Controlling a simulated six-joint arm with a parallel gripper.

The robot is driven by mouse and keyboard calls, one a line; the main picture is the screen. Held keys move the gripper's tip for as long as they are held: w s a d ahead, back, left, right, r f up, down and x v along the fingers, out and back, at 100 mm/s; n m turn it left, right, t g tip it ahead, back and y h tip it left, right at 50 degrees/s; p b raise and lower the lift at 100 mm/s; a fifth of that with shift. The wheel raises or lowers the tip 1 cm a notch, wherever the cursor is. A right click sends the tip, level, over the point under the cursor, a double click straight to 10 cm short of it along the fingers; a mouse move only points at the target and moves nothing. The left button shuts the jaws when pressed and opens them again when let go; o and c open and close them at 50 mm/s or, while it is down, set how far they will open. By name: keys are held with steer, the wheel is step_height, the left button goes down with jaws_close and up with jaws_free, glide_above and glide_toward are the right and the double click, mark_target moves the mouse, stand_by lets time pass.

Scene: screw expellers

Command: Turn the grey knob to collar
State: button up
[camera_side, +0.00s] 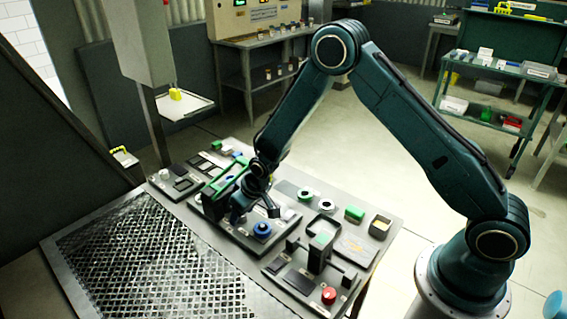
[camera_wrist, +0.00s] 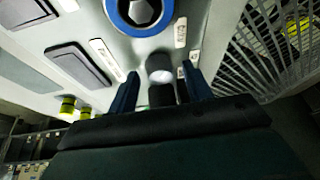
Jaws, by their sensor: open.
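In the wrist view a small grey knob (camera_wrist: 160,66) with a pale end shows between the two dark blue fingers of my gripper (camera_wrist: 160,74). The fingers are open, one on each side of it, with a visible gap on both sides. A black part lies just below the knob in the picture. I cannot tell which part is the collar. In the side view my gripper (camera_side: 268,205) is low over the middle panel, close to a blue round part (camera_side: 262,229); the grey knob is not clearly visible there.
A green handle frame (camera_side: 222,178) stands at the left of my gripper. A dark upright block (camera_side: 319,250) and a red button (camera_side: 328,295) are at the front right. A metal grating (camera_side: 150,255) fills the table's front left.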

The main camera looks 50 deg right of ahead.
steer(key=shift+r, duration=0.15)
steer(key=v, duration=1.3)
steer(key=shift+r, duration=0.2)
steer(key=s+d+r, duration=0.4)
steer(key=s+r, duration=0.8)
steer(key=r, duration=0.3)
steer(key=s+d+r, duration=0.1)
steer(key=s+r, duration=0.1)
steer(key=s, duration=0.6)
steer(key=s+r+t, duration=0.1)
steer(key=s+r, duration=0.1)
steer(key=s, duration=0.7)
steer(key=shift+d+r+m+h, duration=0.35)
steer(key=shift+r+m+h, duration=0.05)
